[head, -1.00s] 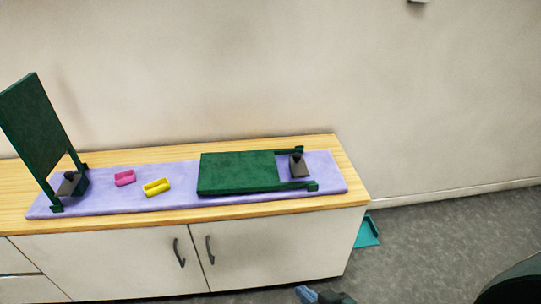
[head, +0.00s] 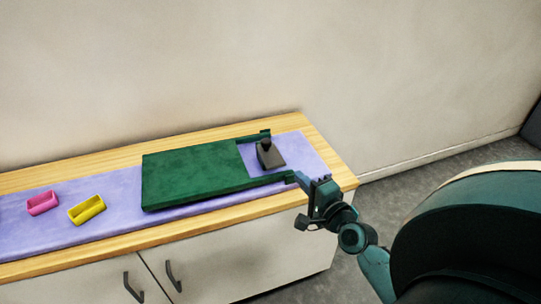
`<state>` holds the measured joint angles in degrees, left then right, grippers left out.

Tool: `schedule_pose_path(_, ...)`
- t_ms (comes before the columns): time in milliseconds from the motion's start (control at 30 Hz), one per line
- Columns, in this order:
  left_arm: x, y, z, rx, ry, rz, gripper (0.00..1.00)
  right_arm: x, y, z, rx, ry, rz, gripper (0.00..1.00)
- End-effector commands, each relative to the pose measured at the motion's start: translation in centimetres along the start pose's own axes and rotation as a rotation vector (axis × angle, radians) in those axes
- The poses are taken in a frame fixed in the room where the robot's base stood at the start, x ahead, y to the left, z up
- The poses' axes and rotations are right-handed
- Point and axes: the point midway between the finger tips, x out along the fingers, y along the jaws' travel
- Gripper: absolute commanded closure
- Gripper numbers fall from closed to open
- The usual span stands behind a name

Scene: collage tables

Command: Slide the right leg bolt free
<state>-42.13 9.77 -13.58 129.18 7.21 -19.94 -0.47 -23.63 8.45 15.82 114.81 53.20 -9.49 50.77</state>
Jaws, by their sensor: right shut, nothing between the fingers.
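A green folded panel (head: 195,175) lies flat on the lilac mat (head: 305,150), with two green bars reaching right from it. A dark grey block with a small knob (head: 269,154) sits between the bars. I cannot tell which part is the right leg bolt. My right gripper (head: 297,178) is at the right end of the near bar, by the counter's front edge. It is shut, with nothing seen in it; whether it touches the bar is unclear. My left gripper is not in view.
A pink tray (head: 43,203) and a yellow tray (head: 87,209) stand on the mat at left. The wooden counter (head: 280,126) tops a white cabinet (head: 235,260). The wall is close behind. The mat right of the grey block is clear.

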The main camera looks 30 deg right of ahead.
Motion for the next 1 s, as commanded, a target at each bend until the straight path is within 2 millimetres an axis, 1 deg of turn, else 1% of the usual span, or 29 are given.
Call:
schedule_pose_path(333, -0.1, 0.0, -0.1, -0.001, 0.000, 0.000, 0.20, 0.1, -0.1, 0.0, -0.002, -0.001, 0.000, 1.00)
schedule_pose_path(467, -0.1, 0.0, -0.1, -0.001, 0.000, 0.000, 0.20, 1.0, -0.1, 0.0, -0.002, 0.000, -0.001, 1.00)
schedule_pose_path(567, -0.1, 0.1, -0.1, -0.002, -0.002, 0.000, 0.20, 2.5, -0.2, 0.1, -0.001, 0.000, -0.002, 1.00)
schedule_pose_path(900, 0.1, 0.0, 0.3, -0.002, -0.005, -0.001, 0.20, 9.6, -0.1, 0.1, -0.002, -0.002, -0.002, 1.00)
schedule_pose_path(1000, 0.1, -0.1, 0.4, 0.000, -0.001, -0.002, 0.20, 11.4, 0.0, 0.1, -0.003, -0.001, -0.001, 1.00)
